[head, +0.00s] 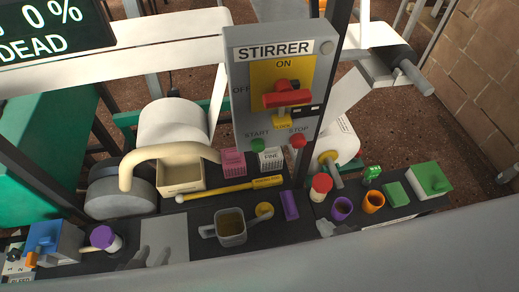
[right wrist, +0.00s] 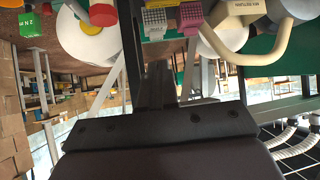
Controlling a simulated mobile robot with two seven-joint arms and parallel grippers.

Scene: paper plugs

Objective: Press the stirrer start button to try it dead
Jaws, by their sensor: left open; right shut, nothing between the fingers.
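The grey stirrer box (head: 237,72) stands upright at the back of the bench in the head view. Its green START button (head: 257,145) is at the lower left of its face and its red STOP button (head: 297,141) at the lower right. A red switch handle (head: 287,98) sits on a yellow plate between ON, OFF and LOCK marks.
A display (head: 50,30) reads 0 % DEAD. A pink box (head: 232,161), a tan tray (head: 180,178) and a yellow rod (head: 230,191) lie below the stirrer box. A grey mug (head: 231,232) and a red-lidded jar (head: 320,188) stand nearer.

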